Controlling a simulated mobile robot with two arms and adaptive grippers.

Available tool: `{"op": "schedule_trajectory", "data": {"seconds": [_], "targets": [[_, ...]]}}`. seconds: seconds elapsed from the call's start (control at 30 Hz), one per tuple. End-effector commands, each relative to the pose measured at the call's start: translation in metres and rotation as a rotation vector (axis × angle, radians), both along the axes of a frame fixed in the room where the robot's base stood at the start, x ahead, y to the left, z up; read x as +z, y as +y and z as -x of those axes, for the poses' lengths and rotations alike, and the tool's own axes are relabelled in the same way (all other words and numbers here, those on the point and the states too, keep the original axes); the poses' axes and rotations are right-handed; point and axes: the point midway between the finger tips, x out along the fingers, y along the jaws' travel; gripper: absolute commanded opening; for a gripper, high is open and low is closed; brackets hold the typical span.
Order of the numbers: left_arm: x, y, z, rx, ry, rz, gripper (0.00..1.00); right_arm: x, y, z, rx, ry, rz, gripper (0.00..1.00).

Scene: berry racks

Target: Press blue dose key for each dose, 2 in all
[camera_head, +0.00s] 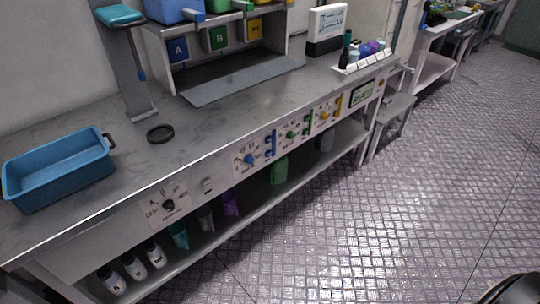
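A blue control panel is set in the front edge of the workbench, left of matching green and yellow ones. It has a round blue knob (250,159) and an upright blue part (270,143) at its right side. Which of these is the dose key is too small to tell. Above, on the bench, a rack holds a blue bin (178,50) marked A, beside a green bin (217,38) marked B and a yellow bin (254,29).
A blue tray (60,171) and a black ring (160,133) lie on the bench (215,118) at left. A screen unit (327,28) and a holder with bottles (362,60) stand at right. A stool (391,106) is beside the bench. The floor in front is clear.

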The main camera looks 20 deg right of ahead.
Motion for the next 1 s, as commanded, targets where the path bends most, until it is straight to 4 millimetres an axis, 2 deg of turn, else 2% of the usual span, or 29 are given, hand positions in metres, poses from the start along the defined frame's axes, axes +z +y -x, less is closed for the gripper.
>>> {"op": "schedule_trajectory", "data": {"seconds": [0.03, 0.3, 1.0], "targets": [[0.0, -0.0001, 0.0001, 0.0, 0.0, 0.0, 0.4, 0.0, 0.0001, 0.0001, 0.0, 0.0, 0.0, 0.32], [0.0, 0.0, 0.0002, 0.0, 0.0, 0.0, 0.4, 0.0, 0.0001, 0.0001, 0.0, 0.0, 0.0, 0.0], [-0.0001, 0.0002, 0.0008, 0.0, 0.001, 0.0, 0.4, 0.0, 0.0, 0.0004, 0.0, 0.001, 0.0, 0.0]]}}
